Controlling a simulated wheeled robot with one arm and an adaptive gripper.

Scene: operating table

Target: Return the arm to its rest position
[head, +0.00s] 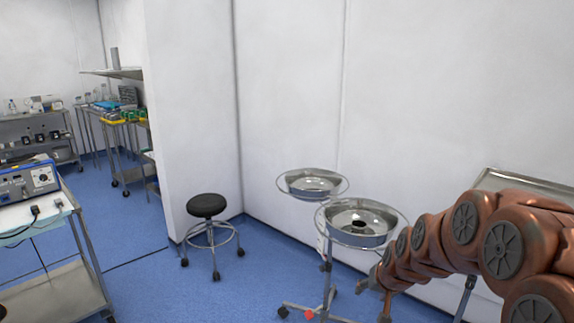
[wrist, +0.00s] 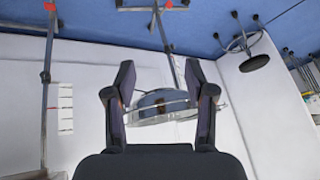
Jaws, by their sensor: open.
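My arm, reddish-brown with grey round joint covers, reaches in from the right edge of the head view. Its end hangs low at about (head: 384,300), beside the stand with the basins. In the wrist view my gripper (wrist: 160,92) shows as two dark fingers spread wide apart. Nothing is held between them. A steel basin (wrist: 165,103) shows upside down behind the fingers, apart from them as far as I can see.
Two steel basins (head: 311,184) in ring stands are close to my arm. A metal tray table (head: 530,182) is behind the arm at right. A black stool (head: 207,206) stands by the wall. A cart (head: 75,290) is at left. Blue floor (head: 150,265) is clear between.

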